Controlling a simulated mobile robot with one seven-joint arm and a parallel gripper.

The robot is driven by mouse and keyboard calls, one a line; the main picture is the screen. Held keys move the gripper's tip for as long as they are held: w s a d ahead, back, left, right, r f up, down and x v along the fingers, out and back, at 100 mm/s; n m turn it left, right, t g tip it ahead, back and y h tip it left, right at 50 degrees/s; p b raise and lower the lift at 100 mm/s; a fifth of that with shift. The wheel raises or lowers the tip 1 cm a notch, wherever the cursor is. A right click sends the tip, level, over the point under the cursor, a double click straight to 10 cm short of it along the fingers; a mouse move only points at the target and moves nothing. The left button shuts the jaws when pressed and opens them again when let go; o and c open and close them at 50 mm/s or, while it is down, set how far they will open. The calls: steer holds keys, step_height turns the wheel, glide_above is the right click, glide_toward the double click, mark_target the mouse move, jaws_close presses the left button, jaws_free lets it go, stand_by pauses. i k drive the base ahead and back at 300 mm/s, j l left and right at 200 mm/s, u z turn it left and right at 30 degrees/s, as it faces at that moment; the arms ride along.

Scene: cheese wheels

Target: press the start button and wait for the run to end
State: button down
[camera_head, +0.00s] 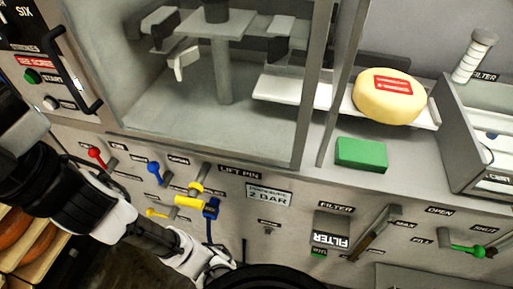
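My arm (75,190) reaches from the bottom middle up to the left edge, below the button. The fingers of my gripper do not show, and the far end of the arm is cut off at the left edge.
A black handle (72,70) stands out just right of the button, and a pale button (50,103) lies below it. Coloured levers, including a red one (96,154), project from the front panel. A yellow cheese wheel (389,98) rests on a white shelf at the right.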

mark_target(31, 78)
steer(key=u, duration=1.35)
